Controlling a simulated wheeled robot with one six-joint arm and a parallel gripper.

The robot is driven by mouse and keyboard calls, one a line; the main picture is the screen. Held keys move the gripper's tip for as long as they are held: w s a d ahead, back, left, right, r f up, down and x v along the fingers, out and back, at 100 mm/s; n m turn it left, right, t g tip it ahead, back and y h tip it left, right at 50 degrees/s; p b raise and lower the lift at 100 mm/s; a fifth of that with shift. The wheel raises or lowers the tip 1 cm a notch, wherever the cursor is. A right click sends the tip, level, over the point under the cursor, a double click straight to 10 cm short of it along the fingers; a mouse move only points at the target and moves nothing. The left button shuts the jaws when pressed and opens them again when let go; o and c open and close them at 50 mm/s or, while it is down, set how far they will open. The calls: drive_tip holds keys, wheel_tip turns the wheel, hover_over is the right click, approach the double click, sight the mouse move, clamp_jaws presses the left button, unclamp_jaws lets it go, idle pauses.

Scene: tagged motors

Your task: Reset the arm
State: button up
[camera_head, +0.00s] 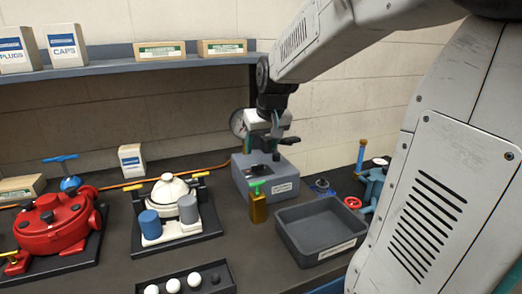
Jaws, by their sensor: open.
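My white arm comes in from the right and reaches over the bench. My gripper (277,137) is at its end, pointing down in front of the back wall. It hangs over or just in front of a grey box (283,190) with a white label. The fingertips are small and partly lost against the box, and I see nothing held between them. I cannot tell how far the gripper is above the box.
A red motor (55,222) and a white-and-blue unit (168,210) stand on the left. A brass block with a green handle (258,205), an empty dark tray (318,232) and blue valve parts (374,182) are nearby. A low tray (185,282) holds white balls. A shelf (110,68) crosses behind.

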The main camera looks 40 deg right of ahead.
idle(0.5)
drive_tip(key=s+a+f+n+g, duration=0.1)
drive_tip(key=s+a, duration=0.7)
drive_tip(key=s, duration=0.4)
drive_tip(key=s+a+n+g+y, duration=0.1)
drive_tip(key=s+a+n+g, duration=0.1)
drive_tip(key=s+a, duration=0.5)
drive_tip(key=shift+s+a+f, duration=0.4)
drive_tip(key=shift+s, duration=2)
